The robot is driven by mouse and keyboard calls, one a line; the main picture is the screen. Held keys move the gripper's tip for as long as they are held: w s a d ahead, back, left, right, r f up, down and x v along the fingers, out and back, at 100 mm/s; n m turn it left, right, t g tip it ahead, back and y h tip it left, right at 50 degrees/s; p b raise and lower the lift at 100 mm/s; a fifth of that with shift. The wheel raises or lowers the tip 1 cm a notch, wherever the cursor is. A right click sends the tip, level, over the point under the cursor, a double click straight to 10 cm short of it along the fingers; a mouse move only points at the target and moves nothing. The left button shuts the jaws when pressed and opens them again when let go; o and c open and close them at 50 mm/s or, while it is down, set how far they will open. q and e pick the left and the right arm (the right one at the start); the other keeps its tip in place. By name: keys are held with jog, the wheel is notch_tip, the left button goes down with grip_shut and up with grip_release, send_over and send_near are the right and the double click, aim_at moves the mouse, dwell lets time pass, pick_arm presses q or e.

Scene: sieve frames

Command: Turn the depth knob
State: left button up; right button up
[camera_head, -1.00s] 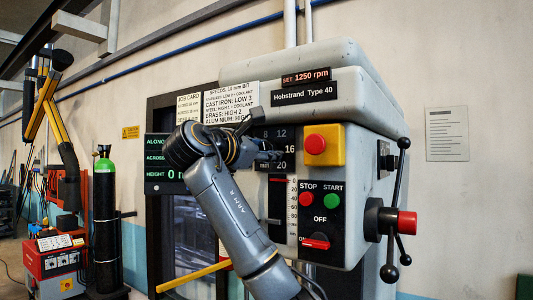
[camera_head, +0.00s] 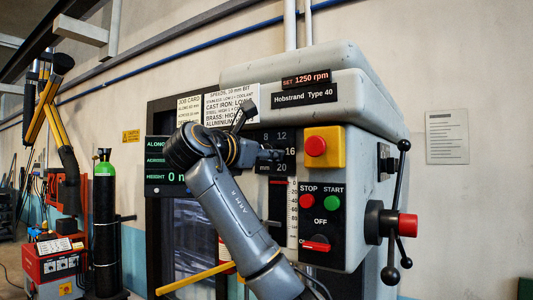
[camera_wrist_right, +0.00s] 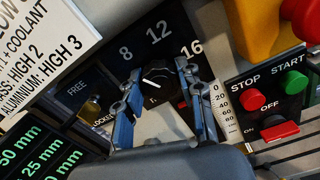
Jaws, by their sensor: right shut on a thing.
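The depth knob (camera_wrist_right: 158,76) is a small dark round knob with a white mark, set in a black dial plate (camera_wrist_right: 160,32) numbered 8, 12, 16 and more, with the lower part of the dial hidden. My right gripper (camera_wrist_right: 158,70) has one blue-padded finger on each side of the knob and is shut on it. In the head view my right gripper (camera_head: 272,156) is at the dial on the machine front, and its fingers hide the knob. My left gripper is in neither view.
Right of the dial are a yellow box with a red button (camera_head: 315,147), stop and start buttons (camera_head: 319,200) and a red off switch (camera_head: 316,244). Below is a depth scale (camera_head: 292,210). A free/locked plate (camera_wrist_right: 92,98) lies left. A lever handle (camera_head: 397,222) juts out right.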

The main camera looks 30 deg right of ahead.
jog(key=o, duration=1.1)
jog(key=shift+f, duration=0.3)
jog(key=shift+c, duration=0.2)
jog(key=shift+o, duration=0.6)
jog(key=shift+a+r, duration=0.1)
jog(key=shift+r, duration=0.05)
jog(key=v, duration=1.2)
jog(key=shift+w, duration=0.1)
